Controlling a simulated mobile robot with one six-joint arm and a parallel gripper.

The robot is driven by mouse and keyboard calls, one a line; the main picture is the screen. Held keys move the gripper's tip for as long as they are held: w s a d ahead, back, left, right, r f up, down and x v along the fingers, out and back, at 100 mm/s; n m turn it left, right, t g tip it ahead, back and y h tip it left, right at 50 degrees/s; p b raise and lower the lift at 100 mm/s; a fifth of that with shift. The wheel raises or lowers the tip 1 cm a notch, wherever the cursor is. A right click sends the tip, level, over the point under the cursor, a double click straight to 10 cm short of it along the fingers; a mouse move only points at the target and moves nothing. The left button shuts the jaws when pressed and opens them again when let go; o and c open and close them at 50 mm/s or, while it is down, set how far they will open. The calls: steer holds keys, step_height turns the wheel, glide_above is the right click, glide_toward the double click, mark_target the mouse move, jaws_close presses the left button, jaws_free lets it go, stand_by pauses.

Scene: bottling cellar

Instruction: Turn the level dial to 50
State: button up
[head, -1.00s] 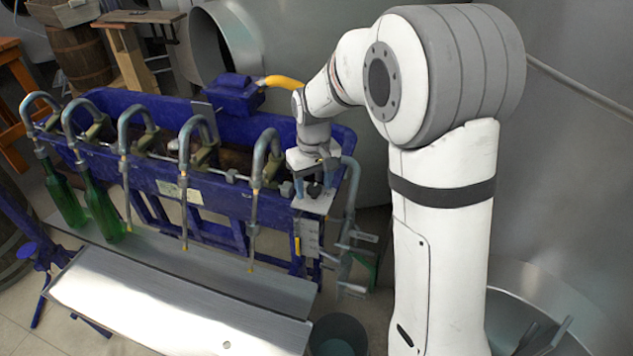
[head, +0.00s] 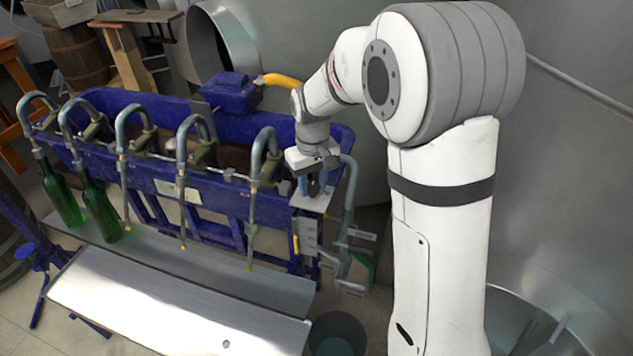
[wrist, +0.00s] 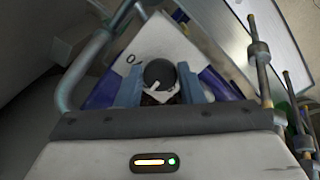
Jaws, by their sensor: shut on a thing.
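The level dial (wrist: 160,74) is a dark round knob with a pale pointer mark, on a light plate (wrist: 170,45) at the right end of the blue bottling machine. In the wrist view a "0" shows on the plate to the left of the dial; other scale figures cannot be read. My gripper (wrist: 162,88) is shut on the dial, one blue finger on each side of it. In the head view my gripper (head: 314,184) points down at the plate, and its fingers hide most of the dial.
The blue filling machine (head: 150,175) carries several curved metal spouts. Two green bottles (head: 100,208) stand under the left spouts. A metal tray (head: 180,305) lies in front, and a dark bucket (head: 338,335) stands near its right end. A bent pipe (wrist: 85,65) runs close beside my gripper.

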steer(key=n+b, duration=0.1)
steer(key=n, duration=0.4)
steer(key=shift+w+a+n, duration=0.1)
steer(key=shift+w+n, duration=0.05)
steer(key=shift+n, duration=0.25)
steer(key=n+b, duration=0.1)
steer(key=n, duration=0.3)
steer(key=shift+n, duration=0.8)
steer(key=o, duration=0.8)
steer(key=shift+a, duration=0.1)
steer(key=shift+o, duration=0.9)
